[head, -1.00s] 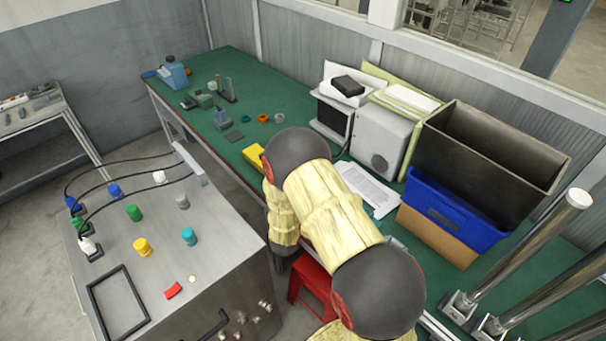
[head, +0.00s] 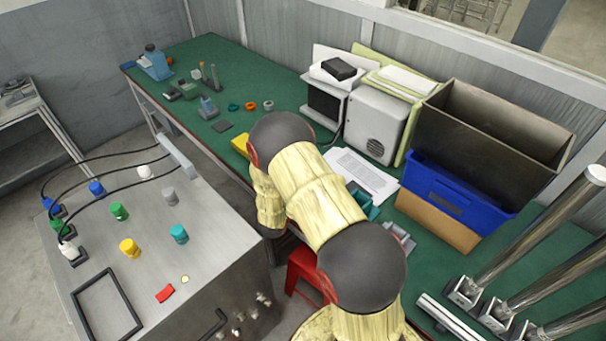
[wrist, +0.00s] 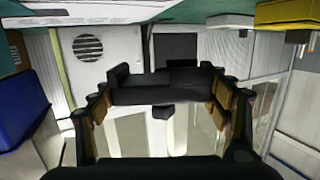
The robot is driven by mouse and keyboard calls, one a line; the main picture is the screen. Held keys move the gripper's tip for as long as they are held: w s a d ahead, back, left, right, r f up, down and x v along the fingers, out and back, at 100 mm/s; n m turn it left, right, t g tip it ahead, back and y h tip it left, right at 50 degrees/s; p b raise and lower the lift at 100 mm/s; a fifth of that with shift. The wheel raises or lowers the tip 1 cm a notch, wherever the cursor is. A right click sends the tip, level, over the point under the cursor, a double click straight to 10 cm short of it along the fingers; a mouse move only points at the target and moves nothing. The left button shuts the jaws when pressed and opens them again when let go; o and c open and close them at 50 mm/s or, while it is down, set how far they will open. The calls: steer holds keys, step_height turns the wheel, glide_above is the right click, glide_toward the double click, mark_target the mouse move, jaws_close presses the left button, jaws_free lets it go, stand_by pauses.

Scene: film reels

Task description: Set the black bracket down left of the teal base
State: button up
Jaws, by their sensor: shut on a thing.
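The black bracket (wrist: 160,84) is held between the two fingers of my gripper (wrist: 160,100) in the wrist view. The fingers press on its left and right ends. In the head view my arm hides both the gripper and the bracket. A teal part (head: 361,201), which looks like the teal base, lies on the green table just right of my arm, partly hidden by it. I cannot make out its full shape.
A grey part (head: 400,236) and white papers (head: 362,172) lie near the teal part. A blue bin (head: 452,198) stands to the right, a white speaker-like box (head: 378,118) behind. A yellow block (head: 241,144) and small parts lie farther left on the green table (head: 285,88).

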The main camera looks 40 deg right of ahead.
steer(key=shift+w+f, duration=0.15)
steer(key=shift+f, duration=0.3)
steer(key=shift+f+b, duration=2.45)
steer(key=shift+f, duration=0.85)
steer(key=shift+f+b, duration=0.4)
steer(key=shift+f, duration=0.2)
steer(key=o, duration=1.9)
step_height(320, 180, up, 10)
